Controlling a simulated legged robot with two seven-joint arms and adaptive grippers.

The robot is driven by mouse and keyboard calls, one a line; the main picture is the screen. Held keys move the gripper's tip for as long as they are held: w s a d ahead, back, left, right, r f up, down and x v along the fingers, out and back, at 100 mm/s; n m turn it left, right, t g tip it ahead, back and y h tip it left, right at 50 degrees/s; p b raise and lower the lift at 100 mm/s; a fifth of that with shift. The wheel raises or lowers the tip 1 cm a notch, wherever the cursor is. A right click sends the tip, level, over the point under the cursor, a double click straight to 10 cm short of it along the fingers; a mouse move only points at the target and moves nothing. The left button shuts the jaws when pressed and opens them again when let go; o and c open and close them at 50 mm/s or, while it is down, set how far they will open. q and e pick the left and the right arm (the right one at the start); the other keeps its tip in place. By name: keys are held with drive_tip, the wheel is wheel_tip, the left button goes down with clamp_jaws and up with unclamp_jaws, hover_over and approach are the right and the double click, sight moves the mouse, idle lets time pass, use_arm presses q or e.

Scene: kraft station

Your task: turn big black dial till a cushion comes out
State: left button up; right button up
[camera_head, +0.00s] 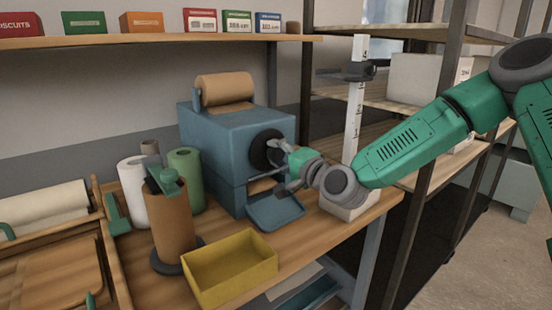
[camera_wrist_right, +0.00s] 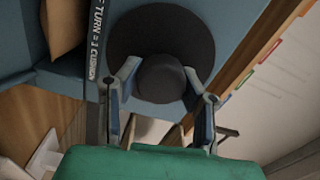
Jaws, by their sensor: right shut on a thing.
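The big black dial (camera_head: 262,151) is on the front of the blue machine (camera_head: 215,140). In the right wrist view it is a dark disc (camera_wrist_right: 160,35) with a round knob (camera_wrist_right: 160,78) in its middle. My right gripper (camera_head: 282,162) is at the dial from the right; in the wrist view its two fingers (camera_wrist_right: 161,82) are shut on the knob, one on each side. Brown paper (camera_head: 262,185) shows in the slot below the dial, above the blue chute tray (camera_head: 275,210), which looks empty. My left gripper is not in view.
A yellow bin (camera_head: 230,268) stands in front of the machine. A brown paper roll on a stand (camera_head: 170,222) and white (camera_head: 133,190) and green rolls (camera_head: 186,178) stand to its left. A white post (camera_head: 355,110) and shelving (camera_head: 440,35) are on the right, near my arm.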

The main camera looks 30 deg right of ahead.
drive_tip(key=m+b, duration=0.1)
drive_tip(key=f+m, duration=0.1)
drive_tip(key=m, duration=0.1)
drive_tip(key=shift+s+b, duration=0.1)
drive_tip(key=shift+b, duration=0.3)
drive_tip(key=shift+f+m, duration=0.1)
drive_tip(key=shift+m, duration=0.4)
drive_tip(key=o, duration=1)
drive_tip(key=shift+o, duration=0.9)
drive_tip(key=shift+d+r, duration=0.1)
drive_tip(key=shift+r, duration=0.1)
